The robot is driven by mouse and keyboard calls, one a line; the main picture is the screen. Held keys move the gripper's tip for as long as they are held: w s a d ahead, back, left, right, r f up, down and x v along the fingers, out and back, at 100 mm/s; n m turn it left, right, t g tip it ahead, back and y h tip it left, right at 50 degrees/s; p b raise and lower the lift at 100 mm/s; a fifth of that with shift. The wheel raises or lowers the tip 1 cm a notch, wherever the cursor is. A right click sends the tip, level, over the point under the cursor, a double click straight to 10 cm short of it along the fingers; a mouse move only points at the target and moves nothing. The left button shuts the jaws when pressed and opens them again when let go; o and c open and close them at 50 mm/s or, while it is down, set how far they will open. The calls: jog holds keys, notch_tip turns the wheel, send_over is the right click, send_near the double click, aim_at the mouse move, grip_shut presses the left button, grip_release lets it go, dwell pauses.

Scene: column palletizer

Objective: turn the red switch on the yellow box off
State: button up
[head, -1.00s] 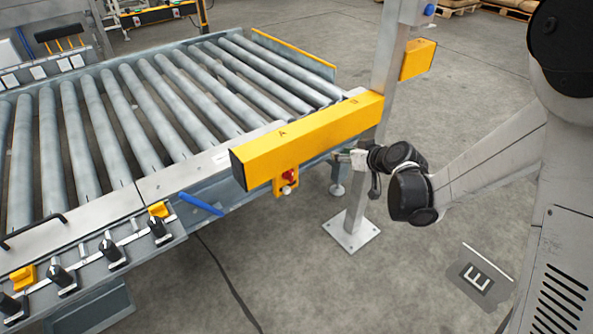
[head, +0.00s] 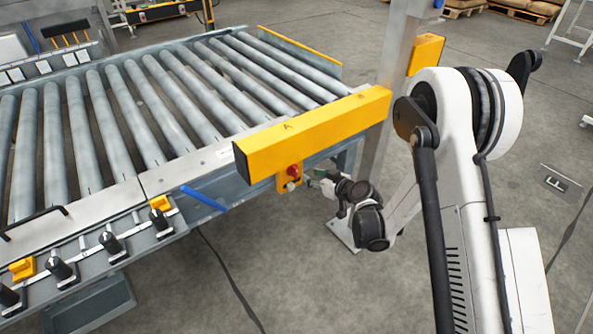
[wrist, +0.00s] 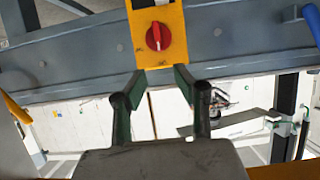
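The yellow box (head: 315,132) is a long beam along the conveyor's near edge. The red switch (head: 293,171) sits on a small yellow plate (head: 284,183) below it. In the wrist view the switch (wrist: 158,36) is a round red knob with a raised grip running roughly up and down the picture. My gripper (head: 318,178) is just right of the plate in the head view. In the wrist view my gripper (wrist: 160,76) is open and empty, its two green-faced fingers below the switch in the picture, with the switch lined up between them and apparently untouched.
A roller conveyor (head: 144,100) fills the left and back. A blue handle (head: 203,198) and several black knobs line its near side. A grey post (head: 384,100) stands behind my gripper. The floor (head: 300,290) in front is clear.

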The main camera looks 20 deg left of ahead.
aim_at(297, 168)
jog(key=b+x, duration=0.2)
jog(key=x, duration=0.8)
jog(key=shift+w+a+f+b, duration=0.1)
jog(key=shift+w+a+b, duration=0.15)
jog(key=shift+b, duration=0.1)
grip_shut()
